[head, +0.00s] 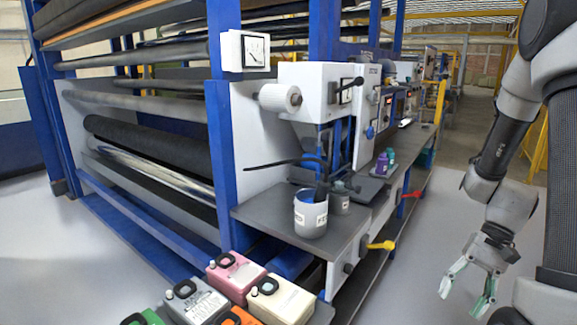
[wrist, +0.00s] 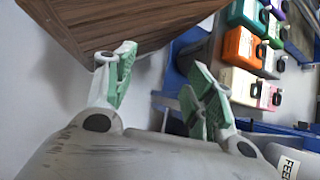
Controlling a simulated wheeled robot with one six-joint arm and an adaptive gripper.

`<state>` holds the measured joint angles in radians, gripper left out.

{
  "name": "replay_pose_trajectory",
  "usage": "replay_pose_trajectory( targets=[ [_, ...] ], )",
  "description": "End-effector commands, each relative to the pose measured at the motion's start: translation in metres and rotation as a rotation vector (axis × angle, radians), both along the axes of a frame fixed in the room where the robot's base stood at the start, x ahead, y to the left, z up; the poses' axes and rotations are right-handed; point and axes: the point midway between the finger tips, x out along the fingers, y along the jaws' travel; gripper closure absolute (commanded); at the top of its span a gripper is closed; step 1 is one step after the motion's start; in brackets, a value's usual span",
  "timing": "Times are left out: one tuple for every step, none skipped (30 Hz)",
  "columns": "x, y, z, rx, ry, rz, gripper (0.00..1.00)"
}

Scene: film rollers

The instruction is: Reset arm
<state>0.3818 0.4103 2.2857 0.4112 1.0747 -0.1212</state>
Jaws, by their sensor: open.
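My gripper (head: 468,288) hangs at the right of the head view, over the grey floor. Its green-padded fingers are apart with nothing between them. In the wrist view the open gripper (wrist: 160,88) shows from behind, with the fingers spread and empty. My arm comes down from the upper right of the head view, bent at the elbow. The gripper is clear of the machine and touches nothing that I can see.
The film roller machine (head: 220,130) fills the left and middle. A white labelled pot (head: 310,218) stands on its grey shelf (head: 268,222). Coloured canisters, including a pink one (head: 235,272), sit at the bottom. A brown wooden surface (wrist: 130,25) is near the fingers. Floor is open at right.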

Motion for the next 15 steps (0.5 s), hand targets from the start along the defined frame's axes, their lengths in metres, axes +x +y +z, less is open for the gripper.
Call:
replay_pose_trajectory(
  targets=[
    [-0.002,-0.004,0.018,-0.060,-0.047,0.043,0.46],
    [-0.005,-0.007,0.027,-0.095,-0.071,0.067,0.46],
    [-0.007,-0.011,0.040,-0.141,-0.106,0.100,0.46],
    [-0.008,-0.014,0.049,-0.175,-0.136,0.123,0.46],
    [-0.010,-0.016,0.058,-0.207,-0.165,0.146,0.46],
    [-0.012,-0.019,0.070,-0.249,-0.205,0.177,0.46],
    [-0.014,-0.020,0.079,-0.279,-0.237,0.198,0.46],
    [-0.015,-0.021,0.088,-0.307,-0.271,0.222,0.46],
    [-0.018,-0.023,0.100,-0.342,-0.316,0.251,0.46],
    [-0.020,-0.023,0.108,-0.369,-0.351,0.274,0.46],
    [-0.022,-0.024,0.117,-0.393,-0.386,0.296,0.46],
    [-0.024,-0.024,0.128,-0.423,-0.435,0.326,0.46],
    [-0.027,-0.023,0.136,-0.444,-0.474,0.347,0.46],
    [-0.029,-0.022,0.144,-0.463,-0.510,0.367,0.46],
    [-0.032,-0.021,0.154,-0.486,-0.558,0.389,0.46]
  ],
)
